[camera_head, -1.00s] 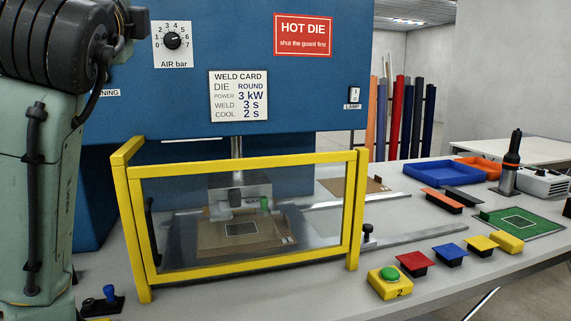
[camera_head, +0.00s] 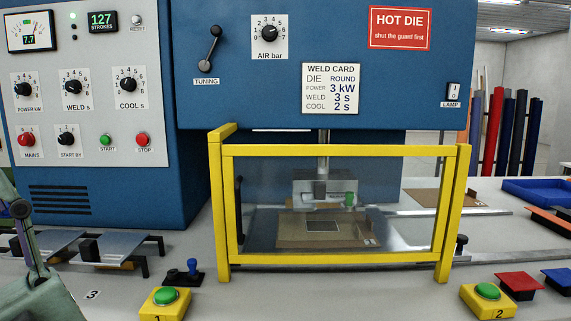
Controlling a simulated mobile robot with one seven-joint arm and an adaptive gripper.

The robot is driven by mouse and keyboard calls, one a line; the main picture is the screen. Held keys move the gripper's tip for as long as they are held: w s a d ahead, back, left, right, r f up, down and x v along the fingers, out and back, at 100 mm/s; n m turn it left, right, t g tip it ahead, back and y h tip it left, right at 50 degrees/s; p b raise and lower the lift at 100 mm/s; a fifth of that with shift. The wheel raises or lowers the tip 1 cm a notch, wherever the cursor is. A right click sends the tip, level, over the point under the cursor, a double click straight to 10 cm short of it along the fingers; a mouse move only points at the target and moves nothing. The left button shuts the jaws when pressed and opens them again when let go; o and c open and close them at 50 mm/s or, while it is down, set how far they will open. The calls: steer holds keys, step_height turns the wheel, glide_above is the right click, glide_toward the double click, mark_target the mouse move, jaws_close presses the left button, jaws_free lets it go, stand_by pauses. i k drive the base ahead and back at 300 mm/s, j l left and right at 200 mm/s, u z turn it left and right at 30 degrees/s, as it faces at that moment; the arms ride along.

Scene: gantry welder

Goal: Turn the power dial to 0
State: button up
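Part of my arm shows at the lower left edge. My gripper is outside the picture, so its distance from the dial cannot be seen.
A COOL s dial (camera_head: 127,84), a MAINS switch (camera_head: 26,139) and a START BY dial (camera_head: 66,138) are close by. The yellow guard (camera_head: 340,151) stands mid-table. Metal plates (camera_head: 110,246) and a green button (camera_head: 165,296) lie below the panel.

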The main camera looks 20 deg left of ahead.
mark_target(24, 88)
steer(key=u, duration=1.55)
